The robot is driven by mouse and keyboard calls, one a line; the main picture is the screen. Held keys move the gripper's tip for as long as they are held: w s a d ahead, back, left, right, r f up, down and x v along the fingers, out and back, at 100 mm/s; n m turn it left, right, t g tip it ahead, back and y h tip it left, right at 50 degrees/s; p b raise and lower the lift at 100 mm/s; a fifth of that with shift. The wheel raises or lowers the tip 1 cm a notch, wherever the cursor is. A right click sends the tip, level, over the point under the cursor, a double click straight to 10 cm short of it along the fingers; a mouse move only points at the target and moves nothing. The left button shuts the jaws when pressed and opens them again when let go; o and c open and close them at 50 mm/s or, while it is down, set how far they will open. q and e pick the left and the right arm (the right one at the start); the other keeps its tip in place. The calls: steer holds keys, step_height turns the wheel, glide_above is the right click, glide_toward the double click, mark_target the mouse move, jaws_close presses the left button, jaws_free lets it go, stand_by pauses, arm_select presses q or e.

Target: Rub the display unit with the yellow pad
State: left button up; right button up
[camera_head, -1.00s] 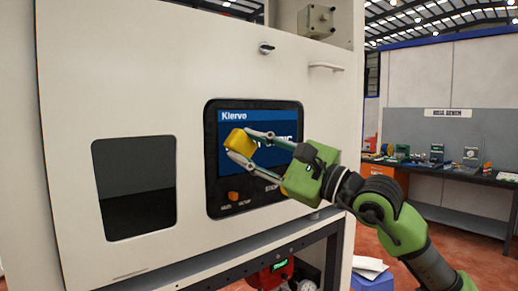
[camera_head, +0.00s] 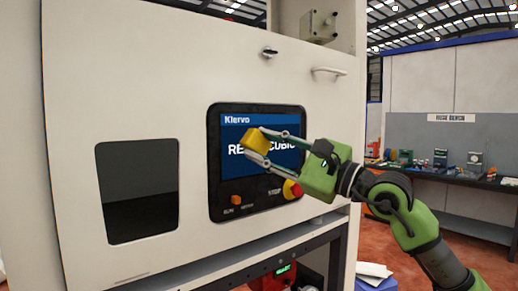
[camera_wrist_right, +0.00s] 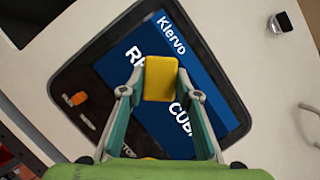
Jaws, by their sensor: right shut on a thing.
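The display unit (camera_head: 212,170) is a black-framed panel on the white cabinet front, with a lit blue screen reading "Klervo" and partly hidden text. My right gripper (camera_head: 266,141) is shut on the yellow pad (camera_head: 256,141) in front of the screen. In the right wrist view the pad (camera_wrist_right: 160,78) sits between the fingertips (camera_wrist_right: 160,88) over the blue screen (camera_wrist_right: 215,85). I cannot tell whether the pad touches the glass. My left gripper is in neither view.
Below the screen are an orange switch (camera_head: 236,199) and a red knob on a yellow base (camera_head: 292,189). A dark window opening (camera_head: 138,190) lies to the left. A handle (camera_head: 328,71) and a latch (camera_head: 270,52) are above. A workbench (camera_head: 470,180) stands at the right.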

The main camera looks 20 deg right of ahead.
steer(key=w+d+b, duration=0.1)
steer(key=w+d, duration=0.1)
steer(key=d, duration=0.5)
steer(key=shift+w, duration=0.25)
stand_by(0.3)
steer(key=shift+s+a+p, duration=0.1)
steer(key=shift+s+a, duration=0.2)
steer(key=shift+a, duration=0.5)
steer(key=shift+s+a+p, duration=0.15)
steer(key=shift+s+a, duration=0.1)
steer(key=shift+a, duration=0.6)
steer(key=shift+s+a+p, duration=0.1)
steer(key=shift+s+a, duration=0.2)
steer(key=shift+a, duration=0.5)
steer(key=shift+s+a, duration=0.2)
steer(key=shift+a, duration=0.4)
steer(key=shift+s+a, duration=0.2)
steer(key=shift+a, duration=0.35)
steer(key=shift+s+a+b, duration=0.2)
steer(key=shift+s+a, duration=0.15)
steer(key=shift+a, duration=0.55)
steer(key=shift+s+a+b, duration=0.2)
steer(key=shift+s+a, duration=0.1)
steer(key=shift+a, duration=0.6)
steer(key=shift+d, duration=0.1)
